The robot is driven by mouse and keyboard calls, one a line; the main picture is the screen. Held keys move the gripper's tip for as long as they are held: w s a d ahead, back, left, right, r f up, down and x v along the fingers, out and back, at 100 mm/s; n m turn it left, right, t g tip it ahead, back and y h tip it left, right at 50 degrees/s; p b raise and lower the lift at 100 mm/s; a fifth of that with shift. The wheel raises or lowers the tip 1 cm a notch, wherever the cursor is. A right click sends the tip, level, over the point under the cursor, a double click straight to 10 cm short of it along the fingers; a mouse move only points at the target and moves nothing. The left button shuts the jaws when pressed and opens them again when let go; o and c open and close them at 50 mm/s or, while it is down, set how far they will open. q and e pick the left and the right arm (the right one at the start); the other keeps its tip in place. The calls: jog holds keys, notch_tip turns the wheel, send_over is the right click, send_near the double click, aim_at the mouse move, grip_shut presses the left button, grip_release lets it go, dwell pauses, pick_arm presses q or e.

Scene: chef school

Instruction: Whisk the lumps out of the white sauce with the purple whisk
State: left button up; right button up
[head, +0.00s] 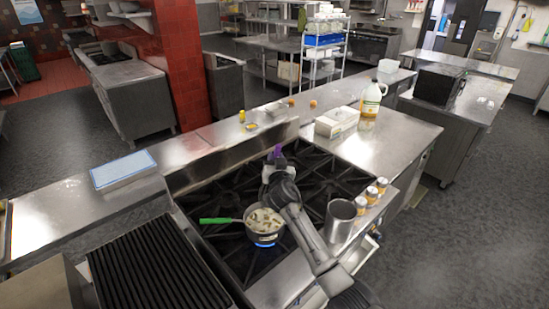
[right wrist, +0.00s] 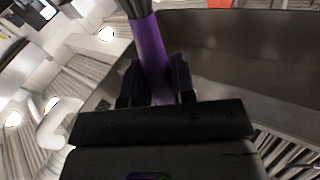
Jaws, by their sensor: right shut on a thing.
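A small pot (head: 247,232) with a green handle (head: 215,220) stands on a front burner of the stove in the head view. It holds white sauce with pale lumps (head: 265,218). My right gripper (head: 276,160) is behind and above the pot, over the stove. It is shut on the purple whisk (head: 277,151). The right wrist view shows the purple handle (right wrist: 149,45) between the two fingers (right wrist: 155,85), with the dark end of the whisk at the top edge. The whisk appears apart from the pot. My left gripper is not in view.
A blue flame (head: 265,245) burns under the pot. A metal cylinder (head: 340,220) and small jars (head: 377,190) stand on the right side. A ridged grill (head: 155,270) is at the left. A box (head: 337,121) and jug (head: 372,98) stand on the counter behind.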

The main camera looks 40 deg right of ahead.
notch_tip(320, 180, down, 10)
jog(key=b, duration=1)
jog(key=shift+w+a+f, duration=0.15)
jog(key=shift+w+f, duration=0.05)
jog(key=shift+w, duration=0.05)
